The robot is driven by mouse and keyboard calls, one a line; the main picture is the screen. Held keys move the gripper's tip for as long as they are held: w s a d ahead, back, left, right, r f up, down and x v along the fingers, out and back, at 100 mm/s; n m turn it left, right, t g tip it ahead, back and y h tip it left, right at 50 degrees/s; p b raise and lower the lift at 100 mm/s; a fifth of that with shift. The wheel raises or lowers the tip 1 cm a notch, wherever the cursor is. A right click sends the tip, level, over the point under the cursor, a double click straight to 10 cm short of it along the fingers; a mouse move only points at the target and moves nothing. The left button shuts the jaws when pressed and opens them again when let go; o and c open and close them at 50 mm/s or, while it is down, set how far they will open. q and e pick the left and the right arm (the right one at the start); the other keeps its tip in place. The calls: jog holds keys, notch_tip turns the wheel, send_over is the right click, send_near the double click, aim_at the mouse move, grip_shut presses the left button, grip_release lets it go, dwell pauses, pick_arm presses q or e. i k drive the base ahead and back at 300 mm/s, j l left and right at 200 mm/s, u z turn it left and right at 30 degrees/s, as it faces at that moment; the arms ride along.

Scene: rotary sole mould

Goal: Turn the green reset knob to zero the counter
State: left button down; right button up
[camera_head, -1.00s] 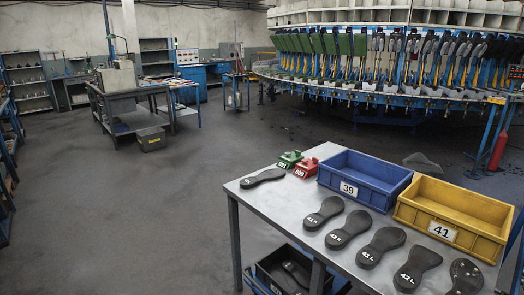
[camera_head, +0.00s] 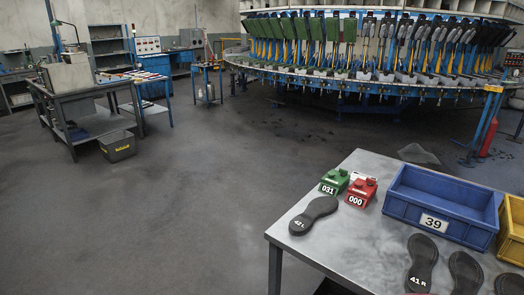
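A green counter (camera_head: 334,182) stands on the grey metal table (camera_head: 352,240) near its far left edge. Its display reads 031. A red counter (camera_head: 361,192) stands just right of it and reads 000. The green counter has a raised part on top, but the knob itself is too small to make out clearly. Neither of my grippers shows in the head view.
A black sole (camera_head: 313,214) marked 42 L lies in front of the counters. A blue crate (camera_head: 440,207) labelled 39 stands to their right, with a yellow crate (camera_head: 512,232) beyond. Several soles lie at the front right. The floor (camera_head: 170,220) left of the table is clear.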

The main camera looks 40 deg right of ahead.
aim_at(343, 172)
jog(key=i+z, duration=0.1)
jog(key=i, duration=0.6)
jog(key=i+j, duration=0.2)
jog(key=i, duration=0.55)
jog(key=i+z, duration=0.3)
jog(key=z, duration=0.2)
jog(key=i+z, duration=0.25)
jog(key=z, duration=0.2)
jog(key=i+j+z, duration=0.2)
jog(key=z, duration=0.3)
jog(key=i+j+z, duration=0.3)
jog(key=z, duration=0.2)
